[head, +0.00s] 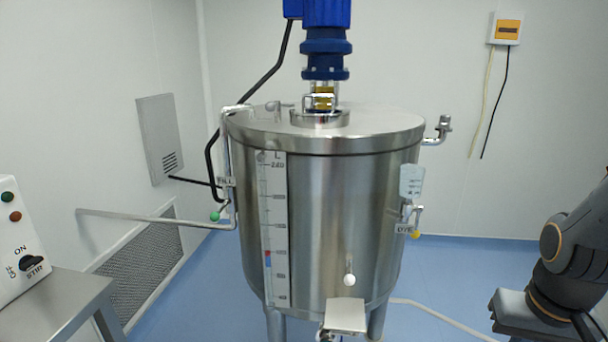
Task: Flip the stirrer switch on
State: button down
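The stirrer switch (32,263) is a black rotary knob on a white control box (20,235) at the left edge of the head view. It has the label STIR beneath it and the marks OFF and ON beside it. I cannot tell which mark the knob points to. A green button or lamp (7,197) and a red one (14,216) sit above it on the same face. Part of my dark arm (570,265) shows at the right edge, far from the box.
The box stands on a steel table (60,308). A large steel tank (340,215) with a blue stirrer motor (327,40) on top fills the middle. A pipe (150,218) with a green-tipped valve runs left from the tank. Blue floor (465,255) is clear to its right.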

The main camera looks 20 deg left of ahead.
aim_at(28, 262)
jog(key=u, duration=2.75)
jog(key=k, duration=0.65)
jog(key=z, duration=0.45)
jog(key=i, duration=1.85)
jog(key=u, duration=0.5)
